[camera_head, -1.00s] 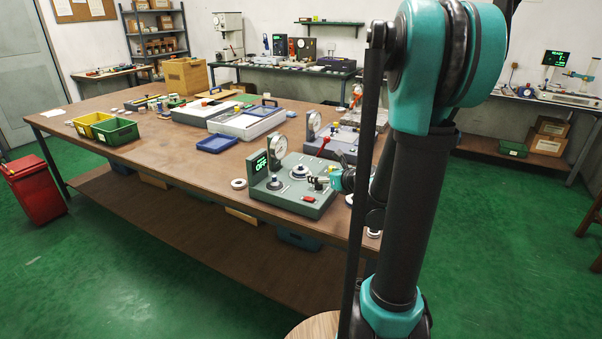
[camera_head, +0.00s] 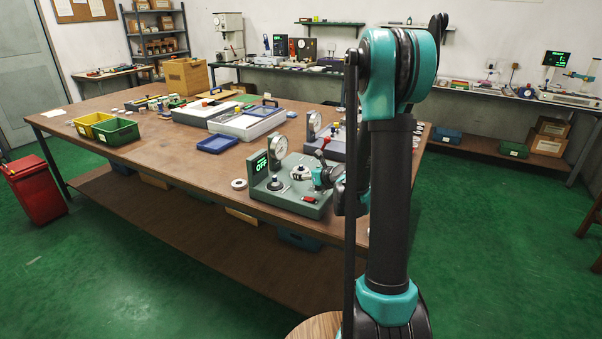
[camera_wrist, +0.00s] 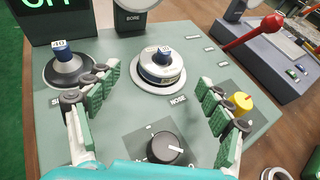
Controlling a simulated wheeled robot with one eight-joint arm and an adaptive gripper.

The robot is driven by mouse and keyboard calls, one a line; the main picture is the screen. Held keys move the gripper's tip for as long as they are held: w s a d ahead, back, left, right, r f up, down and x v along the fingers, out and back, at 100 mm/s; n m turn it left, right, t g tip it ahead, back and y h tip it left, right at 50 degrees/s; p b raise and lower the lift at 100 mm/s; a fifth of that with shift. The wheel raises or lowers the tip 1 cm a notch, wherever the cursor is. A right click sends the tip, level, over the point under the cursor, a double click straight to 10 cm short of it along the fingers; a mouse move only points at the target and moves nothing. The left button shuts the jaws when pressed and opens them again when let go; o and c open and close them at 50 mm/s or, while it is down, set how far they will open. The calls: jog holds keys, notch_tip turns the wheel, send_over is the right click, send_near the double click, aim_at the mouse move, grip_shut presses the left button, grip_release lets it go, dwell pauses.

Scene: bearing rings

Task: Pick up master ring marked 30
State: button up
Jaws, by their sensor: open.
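My gripper (camera_wrist: 158,88) is open and empty in the wrist view, its green-padded fingers apart on either side of a silver ring stack (camera_wrist: 162,70) on the fixture's NOSE seat. A blue-topped piece (camera_wrist: 163,52) stands up in the stack's middle; its mark is too small to read surely, so I cannot tell whether this is the ring marked 30. At left, a blue-topped piece marked 40 (camera_wrist: 61,47) stands on a dark cone.
A black knob (camera_wrist: 164,148) is at the fixture's front, and a yellow knob (camera_wrist: 242,101) is by the right finger. A red lever (camera_wrist: 252,33) rises on the grey unit behind right. A loose ring (camera_head: 239,184) and a blue tray (camera_head: 217,144) lie left of the fixture.

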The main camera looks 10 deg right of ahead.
aim_at(302, 171)
jog(key=shift+x, duration=2.2)
jog(key=shift+d, duration=0.1)
jog(key=c, duration=1.6)
